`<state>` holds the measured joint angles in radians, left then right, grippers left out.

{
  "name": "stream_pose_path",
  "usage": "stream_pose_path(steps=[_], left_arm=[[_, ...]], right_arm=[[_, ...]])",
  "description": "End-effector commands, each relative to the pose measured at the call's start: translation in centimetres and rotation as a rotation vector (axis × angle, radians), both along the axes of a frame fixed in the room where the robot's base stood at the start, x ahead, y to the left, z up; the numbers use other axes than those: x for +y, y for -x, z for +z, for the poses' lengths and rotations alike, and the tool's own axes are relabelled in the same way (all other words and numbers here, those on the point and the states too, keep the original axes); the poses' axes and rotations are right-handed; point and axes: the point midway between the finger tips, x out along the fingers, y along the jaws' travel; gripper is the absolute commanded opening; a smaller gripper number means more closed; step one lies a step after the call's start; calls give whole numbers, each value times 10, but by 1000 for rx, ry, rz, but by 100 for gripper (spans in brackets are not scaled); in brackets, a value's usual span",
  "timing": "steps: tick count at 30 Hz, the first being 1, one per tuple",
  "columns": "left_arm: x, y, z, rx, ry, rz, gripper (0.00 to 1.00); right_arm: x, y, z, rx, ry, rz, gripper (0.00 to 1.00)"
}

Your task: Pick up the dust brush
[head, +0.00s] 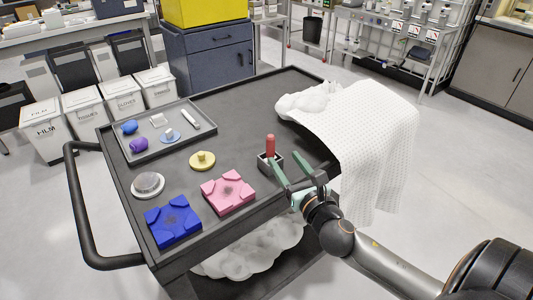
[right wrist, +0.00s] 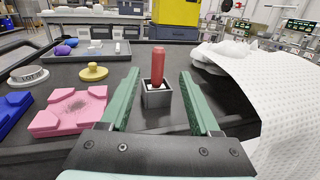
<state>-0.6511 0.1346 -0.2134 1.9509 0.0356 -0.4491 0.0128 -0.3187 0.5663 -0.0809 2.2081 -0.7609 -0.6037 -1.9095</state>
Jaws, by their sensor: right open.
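The dust brush (head: 270,146) appears to be the upright thing with a red, rounded handle, standing in a small dark square holder (head: 270,165) near the cart's right edge. In the right wrist view the handle (right wrist: 158,67) rises from the holder (right wrist: 156,97), with a pale part at its base; its lower end is hidden inside. My right gripper (head: 288,163) is open, its green fingers pointing toward the brush. In the wrist view the brush shows between the two fingers, a little beyond them, with clear space either side. My left gripper is not in view.
A pink block (head: 228,193), blue block (head: 173,222), yellow knobbed disc (head: 202,160) and round dish (head: 148,185) lie left on the black cart (head: 245,107). A grey tray (head: 187,150) holds small items. White textured cloth (head: 375,125) drapes over the right side.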

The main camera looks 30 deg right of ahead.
Motion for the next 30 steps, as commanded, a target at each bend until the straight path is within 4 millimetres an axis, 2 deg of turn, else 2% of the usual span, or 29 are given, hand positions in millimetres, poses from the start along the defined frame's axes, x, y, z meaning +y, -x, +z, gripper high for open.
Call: stream_pose_path(steps=[12, 20, 30], left_arm=[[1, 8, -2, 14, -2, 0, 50], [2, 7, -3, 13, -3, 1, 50], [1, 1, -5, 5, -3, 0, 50]], right_arm=[[-11, -58, 2, -4, 16, -2, 63], [-13, -74, 0, -2, 14, 0, 63], [-18, -116, -8, -3, 13, -1, 63]])
